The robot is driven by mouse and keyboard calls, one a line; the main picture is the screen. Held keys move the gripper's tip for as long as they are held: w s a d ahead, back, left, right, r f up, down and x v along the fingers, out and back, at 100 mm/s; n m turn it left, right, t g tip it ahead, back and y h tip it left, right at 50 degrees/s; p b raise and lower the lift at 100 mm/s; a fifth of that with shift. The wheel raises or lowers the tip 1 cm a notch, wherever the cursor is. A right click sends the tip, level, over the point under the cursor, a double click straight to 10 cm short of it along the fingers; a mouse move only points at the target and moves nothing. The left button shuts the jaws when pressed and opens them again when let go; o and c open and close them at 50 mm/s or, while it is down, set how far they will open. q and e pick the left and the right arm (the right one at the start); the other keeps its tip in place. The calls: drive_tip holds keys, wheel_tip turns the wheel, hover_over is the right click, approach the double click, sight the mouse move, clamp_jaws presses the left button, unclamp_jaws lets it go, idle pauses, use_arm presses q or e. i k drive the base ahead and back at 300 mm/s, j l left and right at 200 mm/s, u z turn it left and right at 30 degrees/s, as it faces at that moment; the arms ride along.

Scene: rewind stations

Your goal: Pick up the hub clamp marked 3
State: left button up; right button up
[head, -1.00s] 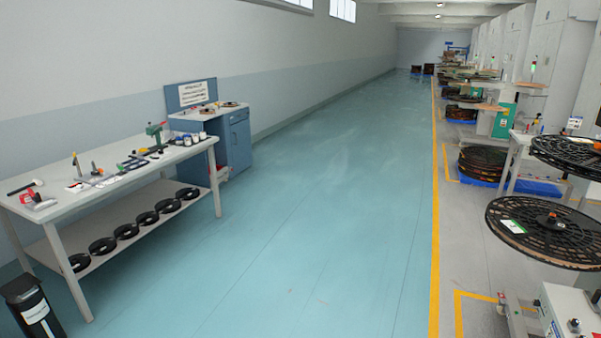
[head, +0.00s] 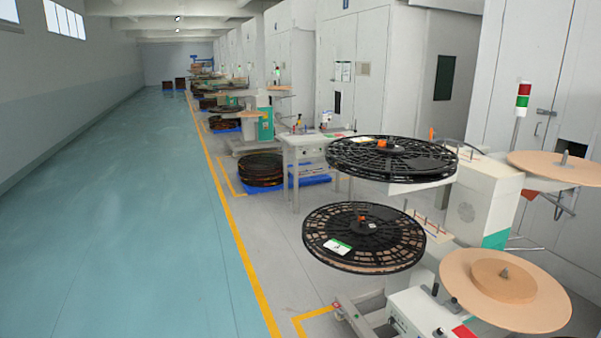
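No mark 3 can be read on anything in the head view, so I cannot tell which part is the hub clamp marked 3. A small orange and black piece (head: 383,145) sits at the centre of the upper black reel (head: 350,157). A similar small piece (head: 361,218) sits at the centre of the lower black reel (head: 394,240), which carries a white and green label (head: 337,246). Neither of my grippers is in view.
Two tan discs, one lower (head: 470,295) and one upper (head: 560,168), belong to the rewind station at right. A small table (head: 300,142) and stacked reels on a blue base (head: 261,170) stand behind. The teal aisle (head: 130,220) left of the yellow line (head: 235,240) is clear.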

sight(386, 146)
drive_tip(key=i+j+z, duration=0.25)
drive_tip(key=i+z, duration=0.2)
drive_tip(key=i+j+z, duration=0.35)
drive_tip(key=z, duration=0.15)
